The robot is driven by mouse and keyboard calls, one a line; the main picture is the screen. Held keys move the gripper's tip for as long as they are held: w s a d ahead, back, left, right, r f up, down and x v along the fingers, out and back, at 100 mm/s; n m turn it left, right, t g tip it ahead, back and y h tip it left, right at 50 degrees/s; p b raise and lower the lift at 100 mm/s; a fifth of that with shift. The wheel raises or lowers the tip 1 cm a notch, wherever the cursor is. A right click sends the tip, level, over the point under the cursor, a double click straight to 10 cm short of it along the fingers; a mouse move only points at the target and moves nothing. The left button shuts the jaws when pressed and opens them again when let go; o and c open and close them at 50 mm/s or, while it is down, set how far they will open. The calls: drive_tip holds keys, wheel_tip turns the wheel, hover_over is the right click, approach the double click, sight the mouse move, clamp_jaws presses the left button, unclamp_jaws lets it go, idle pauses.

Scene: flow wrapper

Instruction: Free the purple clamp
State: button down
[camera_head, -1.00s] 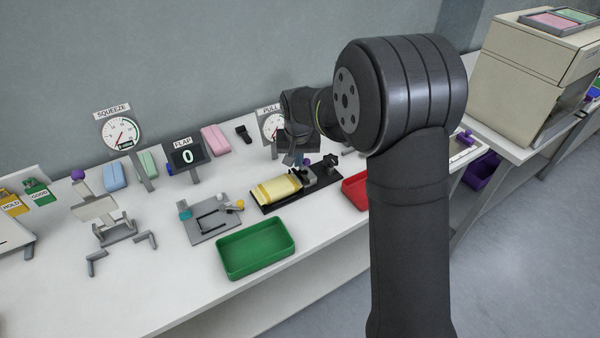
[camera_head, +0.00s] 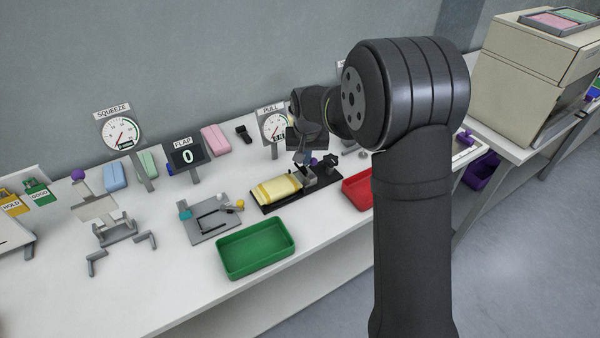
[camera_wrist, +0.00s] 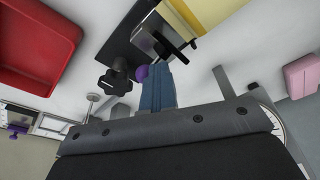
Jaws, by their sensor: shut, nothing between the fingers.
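The clamp's purple knob (camera_head: 313,162) shows at the right end of the black fixture, beside a grey metal block (camera_head: 309,178). A yellow pack (camera_head: 277,189) lies on the fixture (camera_head: 268,209), its right end at the block. My gripper (camera_head: 303,160) is shut and empty, low over the clamp, just left of the knob. In the wrist view, the blue fingers (camera_wrist: 157,90) are together and the purple knob (camera_wrist: 142,73) is right beside them; I cannot tell whether they touch. The fingers hide part of the clamp, including the knob's lever.
A red tray (camera_head: 358,190) is right of the fixture and a green tray (camera_head: 256,248) is in front. A grey jig (camera_head: 211,220) stands to the left. The PULL gauge (camera_head: 274,126) stands close behind my gripper.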

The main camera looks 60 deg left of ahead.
sight(303, 168)
drive_tip(key=shift+s, duration=0.15)
idle(0.3)
drive_tip(key=shift+s+r, duration=0.15)
drive_tip(key=shift+s, duration=0.3)
drive_tip(key=a+v, duration=0.1)
drive_tip(key=v, duration=0.5)
drive_tip(key=shift+w+r, duration=0.3)
drive_tip(key=shift+r, duration=0.2)
drive_tip(key=shift+f, duration=0.1)
drive_tip(key=x, duration=0.4)
drive_tip(key=d+x, duration=0.1)
drive_tip(key=x, duration=0.1)
drive_tip(key=shift+s+f, duration=0.3)
drive_tip(key=shift+f, duration=0.2)
drive_tip(key=shift+w, duration=0.15)
